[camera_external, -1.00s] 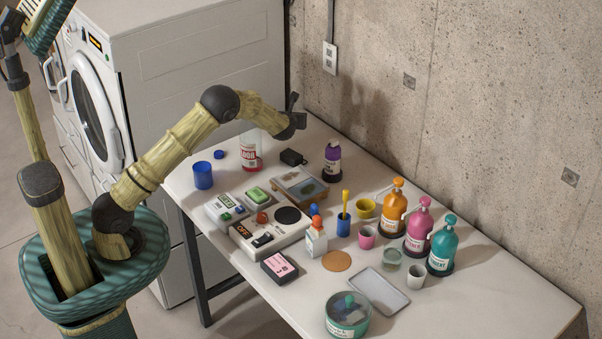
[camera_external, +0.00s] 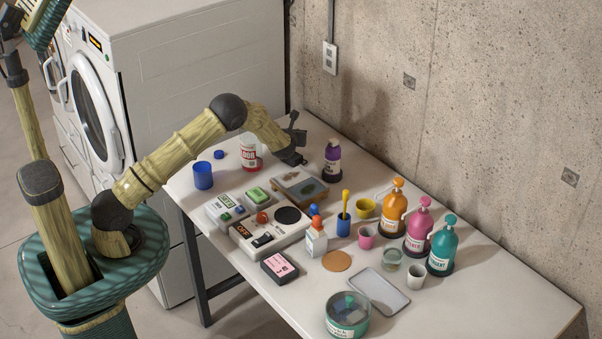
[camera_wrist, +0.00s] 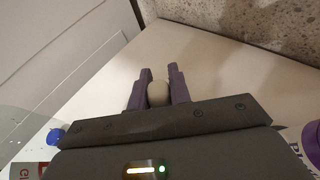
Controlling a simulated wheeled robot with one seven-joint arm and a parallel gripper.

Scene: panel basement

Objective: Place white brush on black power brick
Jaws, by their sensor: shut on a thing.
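The white brush shows in the wrist view as a pale rounded end (camera_wrist: 158,94) between the two purple fingers of my gripper (camera_wrist: 158,82); the rest of it is hidden. My gripper is shut on it. In the external view my gripper (camera_external: 298,138) is low at the far left part of the table, right by the black power brick (camera_external: 291,158). The brick is a small dark block on the tabletop, partly covered by the gripper. The brush cannot be made out in the external view, and I cannot tell whether it touches the brick.
A red-labelled bottle (camera_external: 249,155) stands left of the gripper and a purple bottle (camera_external: 332,158) right of it. A framed tray (camera_external: 300,187) lies in front. Switch boxes, cups and pump bottles fill the middle. The washer (camera_external: 190,70) and concrete wall (camera_external: 450,90) bound the table.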

